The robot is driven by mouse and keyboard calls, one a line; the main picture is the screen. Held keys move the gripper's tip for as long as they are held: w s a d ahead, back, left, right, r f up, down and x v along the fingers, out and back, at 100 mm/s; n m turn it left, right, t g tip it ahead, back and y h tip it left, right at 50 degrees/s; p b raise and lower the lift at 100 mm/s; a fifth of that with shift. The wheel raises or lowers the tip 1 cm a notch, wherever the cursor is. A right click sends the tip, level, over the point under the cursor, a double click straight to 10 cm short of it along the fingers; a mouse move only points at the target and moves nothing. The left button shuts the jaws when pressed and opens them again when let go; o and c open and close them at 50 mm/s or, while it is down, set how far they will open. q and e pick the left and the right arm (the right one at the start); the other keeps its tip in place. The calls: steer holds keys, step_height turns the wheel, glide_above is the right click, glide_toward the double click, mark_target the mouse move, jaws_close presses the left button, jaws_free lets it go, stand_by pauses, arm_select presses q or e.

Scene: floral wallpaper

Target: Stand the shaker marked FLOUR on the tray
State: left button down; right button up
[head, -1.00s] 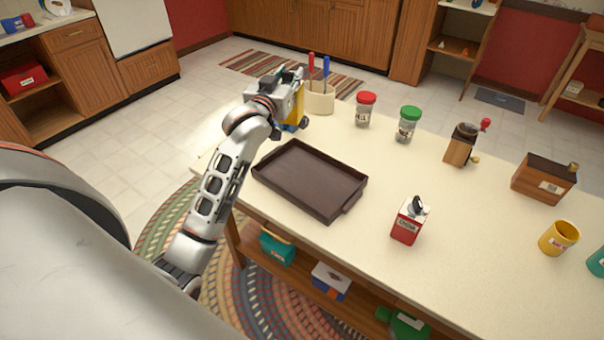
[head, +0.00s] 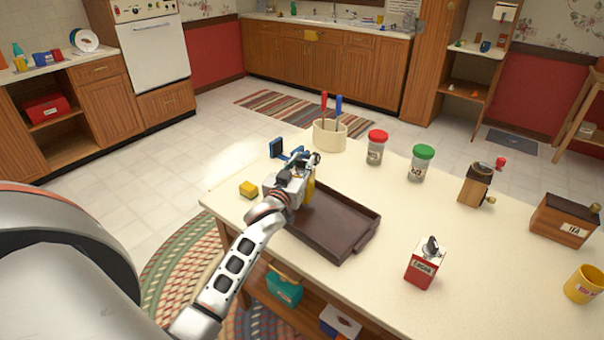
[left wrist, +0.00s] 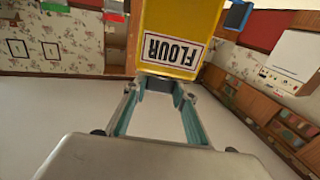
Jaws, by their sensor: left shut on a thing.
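The yellow shaker (head: 310,187) is in my left gripper (head: 301,176); the head view shows only a sliver of it beside the fingers. In the left wrist view the shaker (left wrist: 180,32) fills the top middle, its FLOUR label upside down in the picture, between the fingertips (left wrist: 160,84). The gripper is shut on it. The brown tray (head: 336,246) lies on the table, empty where visible. Gripper and shaker are at the tray's back left corner and hide part of it. I cannot tell the shaker's height above it. My right gripper is not in view.
A utensil holder (head: 329,137), red-lidded jar (head: 376,149) and green-lidded jar (head: 420,165) stand behind. A red canister (head: 423,266) stands right of the tray. The tabletop (head: 480,245) is clear between things.

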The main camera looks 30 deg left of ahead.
mark_target(302, 170)
arm_select(q)
steer(key=shift+f+b, duration=0.3)
steer(key=shift+f, duration=1.45)
steer(key=shift+f, duration=0.1)
steer(key=c, duration=1.6)
jaws_free()
steer(key=shift+c, duration=0.2)
steer(key=shift+s+r, duration=0.1)
steer(key=shift+r, duration=0.1)
steer(key=v, duration=1.2)
